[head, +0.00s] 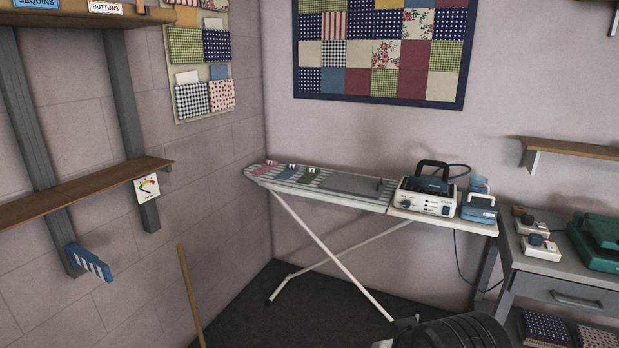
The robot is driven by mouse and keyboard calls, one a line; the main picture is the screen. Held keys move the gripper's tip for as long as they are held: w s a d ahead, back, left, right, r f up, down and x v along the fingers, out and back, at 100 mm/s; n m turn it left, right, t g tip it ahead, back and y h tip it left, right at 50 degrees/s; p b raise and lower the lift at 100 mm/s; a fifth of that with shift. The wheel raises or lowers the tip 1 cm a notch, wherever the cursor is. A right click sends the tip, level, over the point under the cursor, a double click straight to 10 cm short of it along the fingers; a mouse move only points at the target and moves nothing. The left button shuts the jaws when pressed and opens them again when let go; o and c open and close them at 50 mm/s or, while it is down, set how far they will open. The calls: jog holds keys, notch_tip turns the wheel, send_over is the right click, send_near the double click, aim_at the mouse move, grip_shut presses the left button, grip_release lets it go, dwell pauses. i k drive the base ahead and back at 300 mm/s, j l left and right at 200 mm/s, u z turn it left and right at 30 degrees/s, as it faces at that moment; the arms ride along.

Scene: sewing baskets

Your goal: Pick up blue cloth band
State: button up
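A small blue cloth band (287,172) lies on the striped left end of the ironing board (345,184) in the head view. It lies between a pink band (265,168) on its left and a green band (309,177) on its right, with small gaps between them. All three are small in the picture, so their folds are hard to make out. I cannot make out my gripper in this view. Nothing visible touches the blue band.
A white appliance (428,199) and a blue box (479,209) stand at the board's right end. A wooden pole (190,297) leans at lower left. A blue striped piece (89,262) juts from a post. Dark floor lies below the board.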

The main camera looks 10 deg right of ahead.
aim_at(291, 169)
jog(key=i+l+u, duration=0.3)
jog(key=i+l, duration=0.25)
jog(key=i, duration=0.15)
jog(key=i+l+u, duration=0.35)
jog(key=i+l, duration=0.25)
jog(key=l, duration=0.15)
jog(key=i+l+u, duration=0.15)
jog(key=l, duration=0.25)
jog(key=i+l+u, duration=0.15)
jog(key=i+l, duration=0.2)
jog(key=i+l+u, duration=0.15)
jog(key=l, duration=0.4)
jog(key=i, duration=0.1)
